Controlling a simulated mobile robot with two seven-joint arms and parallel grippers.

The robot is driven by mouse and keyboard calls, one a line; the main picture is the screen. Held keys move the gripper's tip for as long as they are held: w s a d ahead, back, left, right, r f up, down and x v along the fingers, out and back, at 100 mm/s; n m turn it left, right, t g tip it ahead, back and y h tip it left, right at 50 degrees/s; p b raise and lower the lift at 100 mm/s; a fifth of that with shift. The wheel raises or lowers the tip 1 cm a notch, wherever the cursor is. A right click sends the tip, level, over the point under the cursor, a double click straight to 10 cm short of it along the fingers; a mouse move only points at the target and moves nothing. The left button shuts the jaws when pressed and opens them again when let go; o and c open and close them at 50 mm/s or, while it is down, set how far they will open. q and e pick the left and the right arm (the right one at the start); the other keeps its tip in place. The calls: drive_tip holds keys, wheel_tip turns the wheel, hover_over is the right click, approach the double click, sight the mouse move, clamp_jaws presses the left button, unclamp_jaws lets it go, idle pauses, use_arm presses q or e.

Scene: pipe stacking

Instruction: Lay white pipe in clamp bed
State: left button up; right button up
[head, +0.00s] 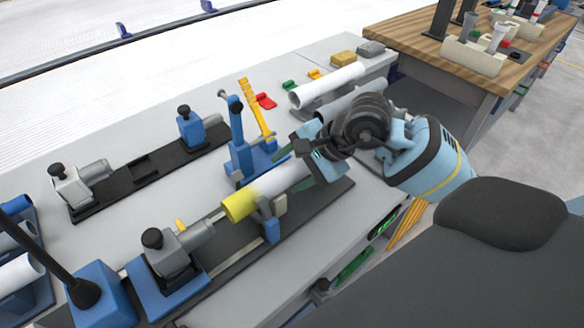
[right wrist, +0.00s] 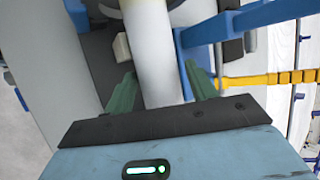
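The white pipe (head: 271,187) has a yellow end (head: 238,205) and lies along the near clamp bed (head: 228,262), over a support with a blue clamp part (head: 271,228). My right gripper (head: 300,155) is at the pipe's far end. In the right wrist view the white pipe (right wrist: 152,60) runs between the green fingers of my right gripper (right wrist: 161,72). The fingers look open, with a narrow gap at the pipe's sides. The pipe's far end is hidden under the gripper. My left gripper is not in view.
A blue toggle clamp (head: 240,140) with a yellow handle stands beside the pipe. A second black rail (head: 150,170) lies behind. A wooden table (head: 410,35) stands beyond.

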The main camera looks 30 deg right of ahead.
drive_tip(key=shift+o, duration=1.2)
drive_tip(key=v, duration=0.8)
drive_tip(key=shift+f, duration=0.1)
